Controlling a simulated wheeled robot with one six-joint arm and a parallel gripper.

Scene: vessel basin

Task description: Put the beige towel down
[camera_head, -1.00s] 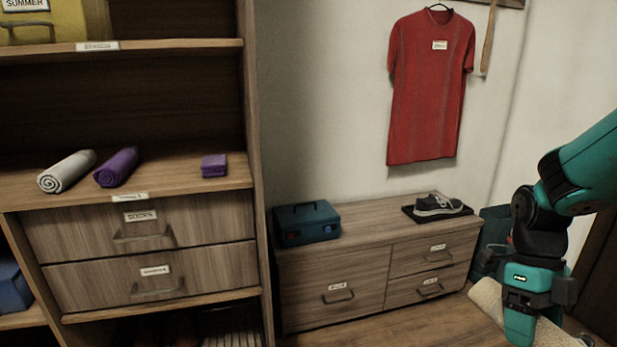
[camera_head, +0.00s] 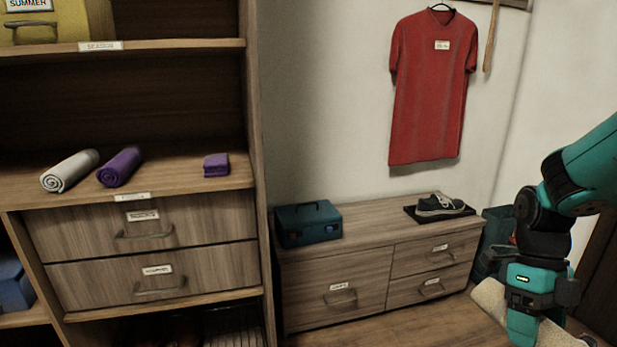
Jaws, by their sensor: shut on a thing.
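The beige towel (camera_head: 490,298) is a rolled bundle at the lower right, partly cut off by the bottom edge of the picture. My gripper (camera_head: 524,325) is shut on it, with a teal finger across its near side. The other finger is hidden. The towel is held in front of the low dresser's right end, above the floor. On the open shelf (camera_head: 200,188) at left lie a rolled grey towel (camera_head: 70,171) and a rolled purple towel (camera_head: 120,167), side by side.
A small folded purple cloth (camera_head: 216,165) lies on the shelf's right part, with bare board around it. A teal case (camera_head: 307,224) and a shoe on a dark mat (camera_head: 440,206) stand on the dresser (camera_head: 365,260). A red shirt (camera_head: 432,90) hangs on the wall.

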